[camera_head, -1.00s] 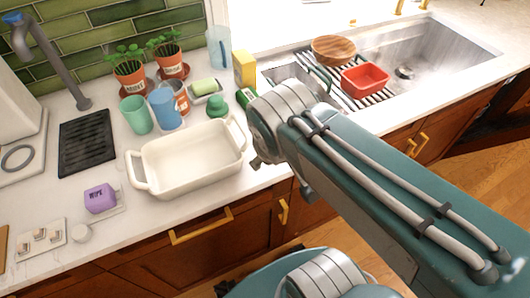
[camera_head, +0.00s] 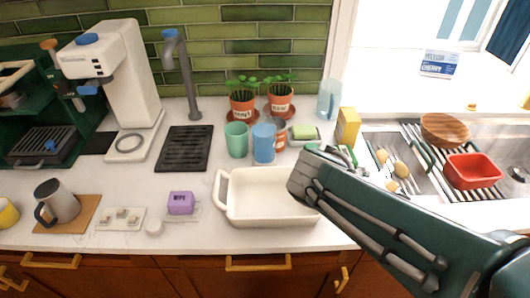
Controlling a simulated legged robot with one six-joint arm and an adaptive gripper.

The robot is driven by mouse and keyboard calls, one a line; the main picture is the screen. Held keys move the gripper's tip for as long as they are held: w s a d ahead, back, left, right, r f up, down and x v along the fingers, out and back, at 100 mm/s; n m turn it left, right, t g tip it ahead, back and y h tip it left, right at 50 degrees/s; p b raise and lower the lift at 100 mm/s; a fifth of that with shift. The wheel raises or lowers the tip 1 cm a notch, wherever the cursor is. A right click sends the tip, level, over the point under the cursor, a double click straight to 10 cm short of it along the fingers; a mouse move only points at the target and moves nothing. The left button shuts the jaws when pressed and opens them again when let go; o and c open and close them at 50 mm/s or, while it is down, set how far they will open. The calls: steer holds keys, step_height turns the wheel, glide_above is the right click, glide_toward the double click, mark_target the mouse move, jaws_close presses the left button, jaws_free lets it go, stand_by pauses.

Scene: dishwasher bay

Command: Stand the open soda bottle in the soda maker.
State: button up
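A tall white machine with a blue cap (camera_head: 118,68), which looks like the soda maker, stands at the back left of the counter. Its base carries a grey ring, and nothing stands on that base. I cannot make out an open soda bottle for certain. A small green and white thing (camera_head: 346,154) shows just behind my arm, mostly covered, and I cannot tell what it is. My arm reaches in from the lower right over the cream baking dish. My gripper is not visible, so I cannot see whether it holds anything.
The cream baking dish (camera_head: 230,205) fills the counter's middle front. Green (camera_head: 236,140) and blue cups (camera_head: 264,145) stand behind it. A grey tap (camera_head: 182,75) rises beside the machine, behind a black drip mat (camera_head: 183,150). A mug (camera_head: 60,202) stands front left. The sink lies right.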

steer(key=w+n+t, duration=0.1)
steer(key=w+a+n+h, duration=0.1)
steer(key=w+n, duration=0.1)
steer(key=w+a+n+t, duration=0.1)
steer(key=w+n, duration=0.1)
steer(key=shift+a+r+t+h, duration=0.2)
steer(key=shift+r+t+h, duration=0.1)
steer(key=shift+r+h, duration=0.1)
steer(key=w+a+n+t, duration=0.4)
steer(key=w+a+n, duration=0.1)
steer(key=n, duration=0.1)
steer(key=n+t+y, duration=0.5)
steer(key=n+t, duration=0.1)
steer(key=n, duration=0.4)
glide_toward(262, 117)
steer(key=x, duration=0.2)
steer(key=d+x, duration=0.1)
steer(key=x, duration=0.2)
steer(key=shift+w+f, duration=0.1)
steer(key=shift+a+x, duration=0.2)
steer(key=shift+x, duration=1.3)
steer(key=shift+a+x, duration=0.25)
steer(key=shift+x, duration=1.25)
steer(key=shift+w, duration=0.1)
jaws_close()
